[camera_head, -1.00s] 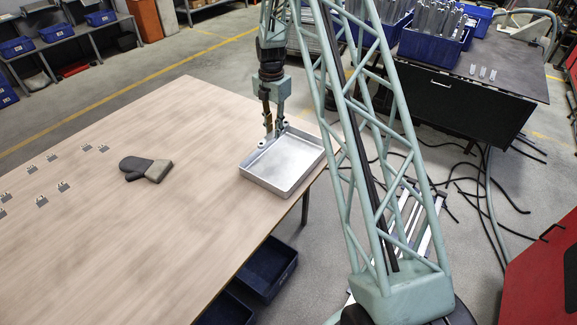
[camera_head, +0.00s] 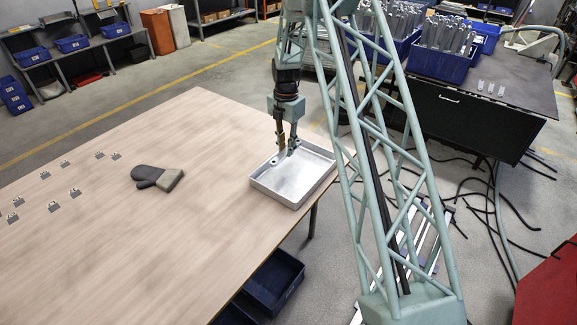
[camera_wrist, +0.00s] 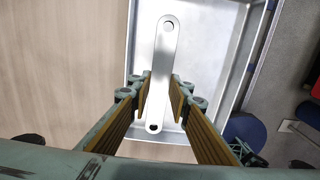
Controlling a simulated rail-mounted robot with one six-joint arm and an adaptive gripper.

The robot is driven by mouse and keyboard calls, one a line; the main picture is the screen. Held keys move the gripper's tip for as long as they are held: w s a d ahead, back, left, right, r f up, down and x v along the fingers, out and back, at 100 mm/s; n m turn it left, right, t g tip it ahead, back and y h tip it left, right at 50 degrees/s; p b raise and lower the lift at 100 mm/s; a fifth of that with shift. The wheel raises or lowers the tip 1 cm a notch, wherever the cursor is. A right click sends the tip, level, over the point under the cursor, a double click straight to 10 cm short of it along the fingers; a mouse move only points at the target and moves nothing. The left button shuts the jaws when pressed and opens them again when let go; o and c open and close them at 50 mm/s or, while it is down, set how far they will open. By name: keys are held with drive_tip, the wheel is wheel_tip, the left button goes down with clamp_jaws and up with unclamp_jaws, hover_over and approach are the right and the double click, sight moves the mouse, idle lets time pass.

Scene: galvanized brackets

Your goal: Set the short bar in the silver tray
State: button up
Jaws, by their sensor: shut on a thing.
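The silver tray (camera_head: 305,186) is a shallow square metal tray at the right edge of the wooden table. My gripper (camera_head: 286,150) points down over the far left part of the tray. In the wrist view, my gripper (camera_wrist: 160,92) is shut on the short bar (camera_wrist: 162,60), a flat silver strip with rounded ends and a hole at each end. The bar lies across the tray's floor (camera_wrist: 207,50) in that view, with its near end by the tray's wall. I cannot tell whether it touches the tray. In the head view the bar is barely visible.
A dark oven mitt (camera_head: 158,177) lies on the table (camera_head: 130,240) left of the tray. Several small metal brackets (camera_head: 74,193) lie farther left. Blue bins (camera_head: 440,60) of metal parts stand on a dark bench at the back right.

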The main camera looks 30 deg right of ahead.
sight(286, 151)
drive_tip(key=shift+f+b, duration=0.3)
drive_tip(key=shift+f, duration=1.8)
drive_tip(key=shift+f+b, duration=0.35)
drive_tip(key=shift+f, duration=1.5)
drive_tip(key=shift+f, duration=0.1)
drive_tip(key=o, duration=1)
drive_tip(key=shift+c, duration=0.2)
drive_tip(key=shift+r+p, duration=0.95)
drive_tip(key=shift+r, duration=5.15)
